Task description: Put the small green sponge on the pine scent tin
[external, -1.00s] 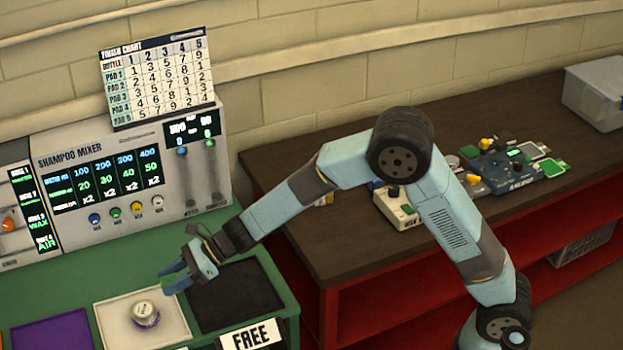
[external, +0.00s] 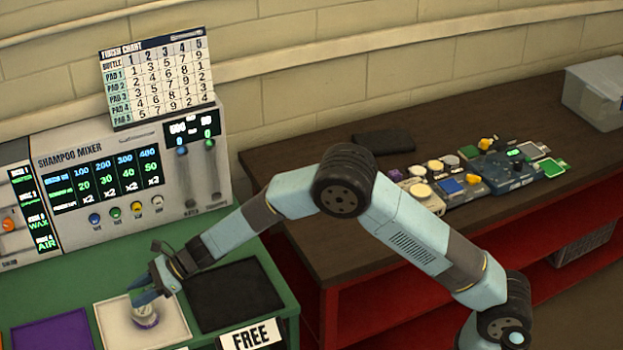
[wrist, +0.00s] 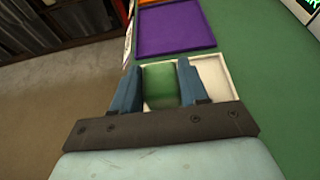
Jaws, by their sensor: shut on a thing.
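My gripper (external: 150,292) is shut on the small green sponge (wrist: 160,87), which shows between the two blue fingers in the wrist view. In the external view the sponge is mostly hidden by the fingers. The pine scent tin (external: 146,317), small, round and pale with a purple band, stands upright on the white square pad (external: 112,331). My fingers are right over the tin in the external view. I cannot tell whether the sponge touches it. In the wrist view the tin is hidden behind the sponge and fingers.
A purple pad (external: 52,333) lies left of the white pad and a black pad (external: 236,292) lies right of it, with a FREE sign (external: 250,337) in front. The shampoo mixer (external: 110,185) stands behind. The brown bench (external: 300,205) at right holds several small devices.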

